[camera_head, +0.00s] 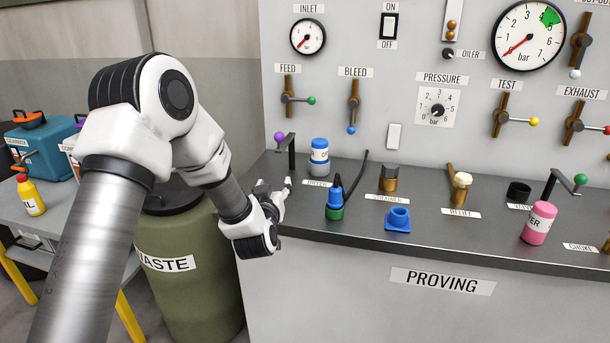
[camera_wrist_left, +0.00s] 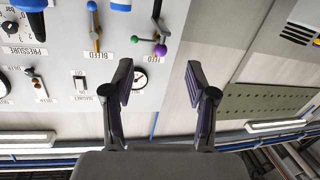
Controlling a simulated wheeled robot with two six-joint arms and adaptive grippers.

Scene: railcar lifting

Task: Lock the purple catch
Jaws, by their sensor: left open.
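The purple catch has a purple ball knob (camera_head: 279,136) on a bent black lever at the left end of the bench top, beside the dryer. The lever stands up, with the knob at its upper left. In the left wrist view the purple knob (camera_wrist_left: 160,50) appears between the fingertips in the picture, beyond them. My left gripper (camera_head: 276,189) is below the knob near the bench's left edge. In the left wrist view its two fingers (camera_wrist_left: 158,68) are spread apart with nothing between them. I cannot tell whether the gripper touches the lever. My right gripper is out of view.
The dryer bottle (camera_head: 319,152) stands just right of the catch. A green-and-blue bottle (camera_head: 335,200) and blue fitting (camera_head: 398,217) are nearby. The feed valve (camera_head: 288,97) is on the panel above. A green waste drum (camera_head: 190,280) stands left of the bench.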

